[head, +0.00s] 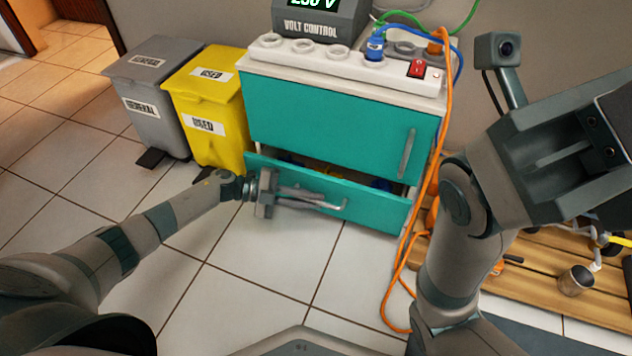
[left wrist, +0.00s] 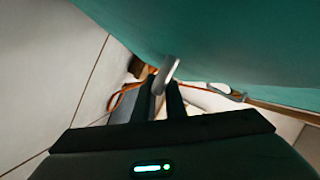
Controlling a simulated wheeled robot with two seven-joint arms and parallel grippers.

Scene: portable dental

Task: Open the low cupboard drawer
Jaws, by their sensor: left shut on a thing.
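The low cupboard (head: 325,115) is teal with a white top. Its lower drawer (head: 375,208) is partly open, with a dark gap above its front where small blue and yellow items show. My left gripper (head: 318,200) is at the drawer front, shut on the drawer's handle (head: 336,205). In the left wrist view the fingers (left wrist: 166,98) close around the grey handle (left wrist: 165,74), with the teal front above. My right arm stands at the right of the head view; its fingertips cannot be made out.
A grey bin (head: 150,85) and a yellow bin (head: 208,100) stand left of the cupboard. An orange cable (head: 398,275) hangs down its right side to the floor. A wooden pallet (head: 530,275) with a metal cup (head: 575,281) lies at right. The tiled floor before the drawer is clear.

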